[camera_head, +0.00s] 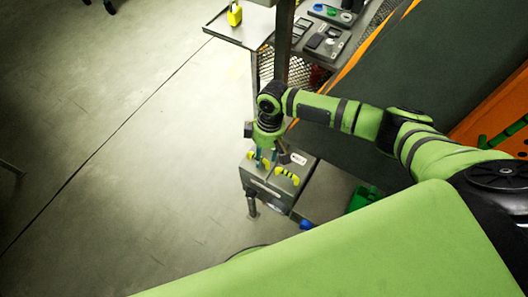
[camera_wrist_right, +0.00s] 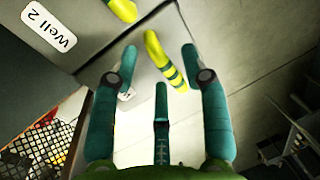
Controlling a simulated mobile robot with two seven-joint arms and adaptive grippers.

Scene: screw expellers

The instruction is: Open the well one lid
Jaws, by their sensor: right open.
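A grey box (camera_head: 268,198) with two lids side by side stands right of centre in the head view. Each lid carries a yellow handle with dark bands: the left handle (camera_head: 262,162) and the right handle (camera_head: 287,175). The right lid bears a white label (camera_head: 298,158), which reads "Well 2" in the wrist view (camera_wrist_right: 48,28). My right gripper (camera_head: 266,154) is open above the left lid, fingers down. In the wrist view the left lid's handle (camera_wrist_right: 165,60) shows between the spread fingers, not gripped. A second label (camera_wrist_right: 127,94) is mostly hidden behind a finger. My left gripper is out of view.
A metal post (camera_head: 284,50) rises behind my right wrist. An orange-edged dark surface (camera_head: 400,70) lies to the right. The floor to the left is clear.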

